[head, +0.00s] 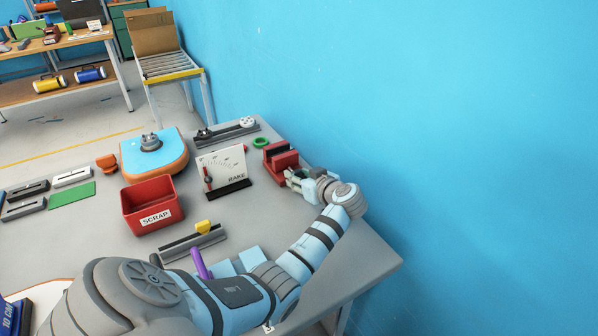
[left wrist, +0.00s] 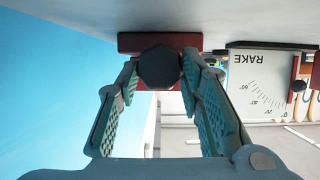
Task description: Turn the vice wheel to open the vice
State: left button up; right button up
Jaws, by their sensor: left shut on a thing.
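The red vice (head: 284,155) stands on the grey bench near its wall-side edge, with a dark gap between its jaws. Its wheel, a dark eight-sided knob (left wrist: 159,67), faces the left wrist camera in front of the red vice body (left wrist: 130,42). My left gripper (head: 294,177) reaches the vice's near side. In the left wrist view, the green-padded fingers of the left gripper (left wrist: 158,78) are on both sides of the wheel, shut on it. In the head view the gripper hides the wheel. My right gripper is not in view.
A white RAKE gauge board (head: 222,168) stands left of the vice, with a green ring (head: 261,142) behind. A red SCRAP bin (head: 152,206) and a blue-topped board (head: 140,154) are farther left. The blue wall (head: 430,130) is close on the right.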

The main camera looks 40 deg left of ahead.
pick_arm(q)
jog(key=shift+c, duration=0.7)
jog(key=shift+f, duration=0.15)
dwell(0.6)
jog(key=o, duration=1.2)
jog(key=shift+a, duration=0.15)
jog(key=shift+c, duration=0.2)
jog(key=v, duration=1.2)
jog(key=shift+w, duration=0.1)
jog(key=shift+f, duration=0.1)
